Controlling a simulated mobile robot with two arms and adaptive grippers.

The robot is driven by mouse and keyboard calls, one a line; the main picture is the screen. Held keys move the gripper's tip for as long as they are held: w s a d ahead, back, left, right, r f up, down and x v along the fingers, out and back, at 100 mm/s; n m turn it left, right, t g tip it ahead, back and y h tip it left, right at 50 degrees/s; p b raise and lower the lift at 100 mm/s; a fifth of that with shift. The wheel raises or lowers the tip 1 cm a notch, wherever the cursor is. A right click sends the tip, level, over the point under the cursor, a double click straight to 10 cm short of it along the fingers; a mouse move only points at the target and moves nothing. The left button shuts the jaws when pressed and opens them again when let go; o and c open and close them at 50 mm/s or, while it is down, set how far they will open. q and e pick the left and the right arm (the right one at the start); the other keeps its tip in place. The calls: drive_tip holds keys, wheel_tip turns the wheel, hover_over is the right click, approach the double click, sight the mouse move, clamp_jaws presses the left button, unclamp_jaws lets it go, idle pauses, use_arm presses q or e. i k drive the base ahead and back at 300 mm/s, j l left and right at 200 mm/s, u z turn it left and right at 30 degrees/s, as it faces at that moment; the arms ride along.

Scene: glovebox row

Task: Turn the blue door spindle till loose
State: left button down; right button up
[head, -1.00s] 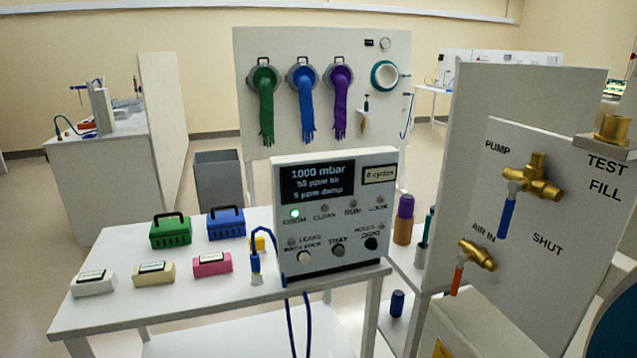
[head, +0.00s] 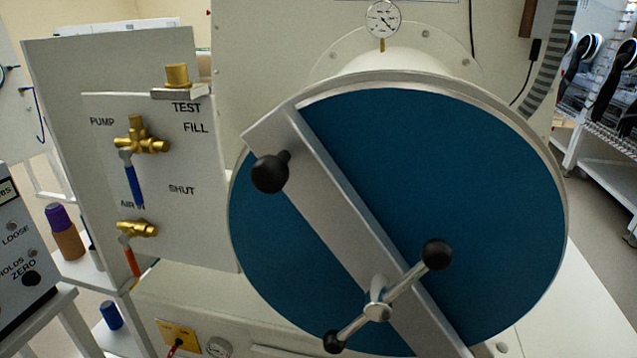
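The round blue door (head: 480,180) fills the middle and right of the head view, with a pale metal rim. A grey bar (head: 345,205) crosses it diagonally from upper left to lower right. The spindle (head: 377,311) sits on the lower part of the bar. Its cross handle slants, with a larger black knob at upper right and a smaller one at lower left. Another black knob (head: 270,173) stands on the upper end of the bar. Whether the spindle is tight or loose cannot be told. Neither of my grippers is in view.
A valve panel (head: 215,225) left of the door carries a blue-handled brass valve (head: 140,145) and a red-handled one (head: 137,230). A dial gauge (head: 382,18) is above the door. A control box (head: 20,250) stands at far left. A rack (head: 610,110) is at far right.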

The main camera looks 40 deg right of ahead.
sight(436, 255)
drive_tip(key=k+z, duration=0.1)
drive_tip(key=z, duration=0.3)
drive_tip(key=l+z, duration=0.1)
drive_tip(key=z, duration=0.25)
drive_tip(key=k+l+z, duration=0.1)
drive_tip(key=z, duration=0.3)
